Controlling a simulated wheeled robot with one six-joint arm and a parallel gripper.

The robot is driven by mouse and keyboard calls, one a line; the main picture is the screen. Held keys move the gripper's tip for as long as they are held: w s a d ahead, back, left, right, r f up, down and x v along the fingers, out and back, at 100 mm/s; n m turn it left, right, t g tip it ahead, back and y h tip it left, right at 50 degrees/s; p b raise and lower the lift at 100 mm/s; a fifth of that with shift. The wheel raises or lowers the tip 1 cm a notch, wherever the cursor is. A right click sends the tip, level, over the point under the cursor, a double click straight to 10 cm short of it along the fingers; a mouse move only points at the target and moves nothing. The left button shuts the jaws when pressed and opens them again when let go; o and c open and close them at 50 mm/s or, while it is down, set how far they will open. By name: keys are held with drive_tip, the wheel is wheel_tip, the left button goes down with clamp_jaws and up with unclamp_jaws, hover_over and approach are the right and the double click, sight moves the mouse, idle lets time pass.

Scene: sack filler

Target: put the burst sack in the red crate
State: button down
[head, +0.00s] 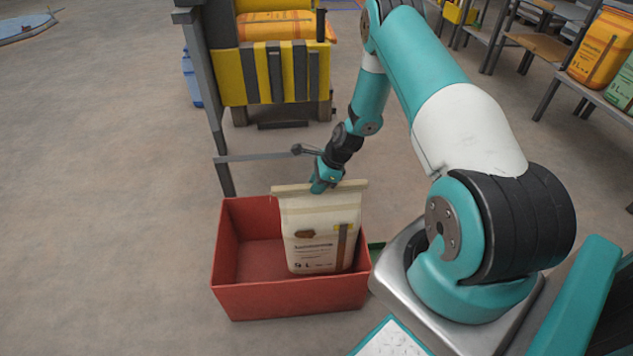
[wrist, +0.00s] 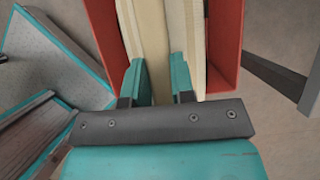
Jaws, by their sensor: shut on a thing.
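The burst sack (head: 318,232) is cream with printed text and a brown mark like a tear on its front. It hangs upright in the right part of the red crate (head: 290,301), its top edge above the rim. My gripper (head: 325,182) is shut on the sack's top edge. In the wrist view my gripper (wrist: 160,85) has a finger on each side of the sack's top (wrist: 152,35), with the red crate (wrist: 225,45) around it. I cannot tell whether the sack's bottom touches the crate floor. The left part of the crate is empty.
A grey metal frame post (head: 203,90) with a side bar stands just behind the crate. A yellow and black striped machine part (head: 273,75) holds an orange sack (head: 275,25). Shelves with an orange sack (head: 600,48) stand at right.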

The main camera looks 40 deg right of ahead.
drive_tip(key=shift+f, duration=0.4)
drive_tip(key=c, duration=1)
unclamp_jaws()
drive_tip(key=shift+o, duration=0.6)
drive_tip(key=p+v, duration=0.2)
drive_tip(key=v, duration=1.5)
drive_tip(key=shift+r, duration=0.25)
